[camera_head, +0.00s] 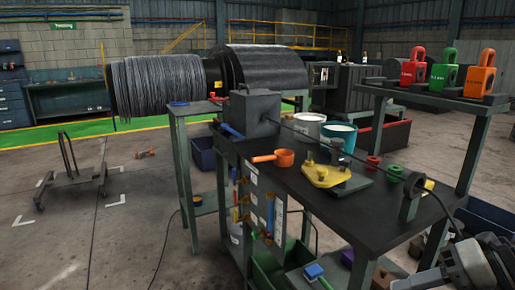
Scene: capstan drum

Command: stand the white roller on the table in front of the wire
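The wire (338,146) is a thin dark line that leaves a dark grey box (255,113) on the table (300,185). It slants down to the right, past a dark stand with a ring (412,185), towards the lower right. I cannot make out a white roller for sure. My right arm comes in at the lower right corner; what seems to be its gripper (425,279) is cut by the bottom edge, and its fingers cannot be made out. My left gripper is not in view.
An orange scoop (283,157), a yellow plate fixture (327,174), a white bucket (309,127), a teal bucket (339,138) and red and green rings stand on the table. Red, green and orange shackles (488,72) stand on a raised shelf. The near tabletop is mostly clear.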

